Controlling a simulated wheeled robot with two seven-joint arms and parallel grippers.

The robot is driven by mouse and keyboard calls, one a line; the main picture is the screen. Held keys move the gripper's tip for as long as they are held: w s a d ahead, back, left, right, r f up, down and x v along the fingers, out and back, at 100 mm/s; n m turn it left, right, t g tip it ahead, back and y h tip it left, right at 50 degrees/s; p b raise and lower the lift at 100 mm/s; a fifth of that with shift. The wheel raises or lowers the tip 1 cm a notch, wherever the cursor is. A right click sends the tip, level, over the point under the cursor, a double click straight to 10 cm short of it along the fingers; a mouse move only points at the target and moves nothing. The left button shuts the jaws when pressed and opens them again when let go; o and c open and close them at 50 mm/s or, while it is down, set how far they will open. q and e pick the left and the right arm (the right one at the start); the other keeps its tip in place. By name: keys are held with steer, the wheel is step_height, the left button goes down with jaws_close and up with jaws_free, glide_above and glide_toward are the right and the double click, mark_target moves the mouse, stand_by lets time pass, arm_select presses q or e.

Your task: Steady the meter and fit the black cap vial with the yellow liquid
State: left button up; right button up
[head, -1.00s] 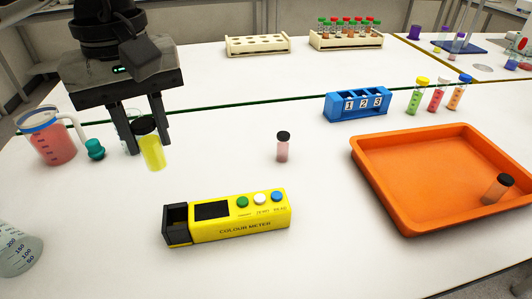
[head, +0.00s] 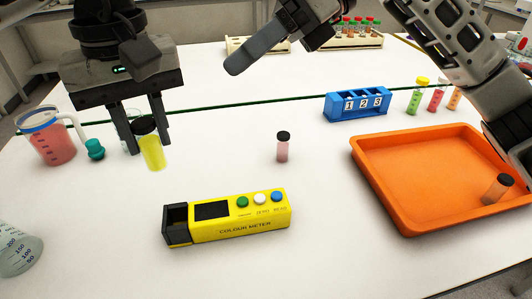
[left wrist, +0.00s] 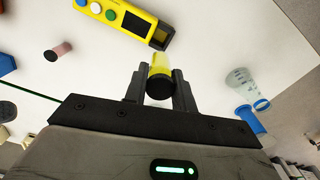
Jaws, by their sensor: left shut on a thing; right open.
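My left gripper (head: 149,146) is shut on the vial with yellow liquid (head: 152,153) and a black cap. It holds the vial slightly tilted, left of and behind the meter; the vial (left wrist: 159,65) also shows between the fingers in the left wrist view. The yellow colour meter (head: 240,218) lies on the table with its black open-topped well (head: 176,224) at the left end. The meter (left wrist: 122,18) is at the top of the left wrist view. My right gripper (head: 258,48) is open and empty, high over the back of the table, with one finger clearly seen.
A black-capped pink vial (head: 282,148) stands behind the meter. An orange tray (head: 425,205) with a dark-capped vial is at right. A blue numbered rack (head: 356,104), a red-filled jug (head: 51,140) and a flask (head: 18,250) stand around. The table in front of the meter is clear.

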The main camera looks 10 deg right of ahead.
step_height(320, 180, down, 9)
steer(key=s+n+h, duration=0.1)
steer(key=n+h, duration=0.1)
steer(key=h, duration=0.4)
steer(key=n+t+h, duration=0.1)
steer(key=n+h, duration=0.1)
steer(key=h, duration=0.3)
glide_toward(266, 201)
steer(key=f, duration=1.1)
steer(key=shift+s+f, duration=0.2)
steer(key=shift+f, duration=0.05)
steer(key=c, duration=1.3)
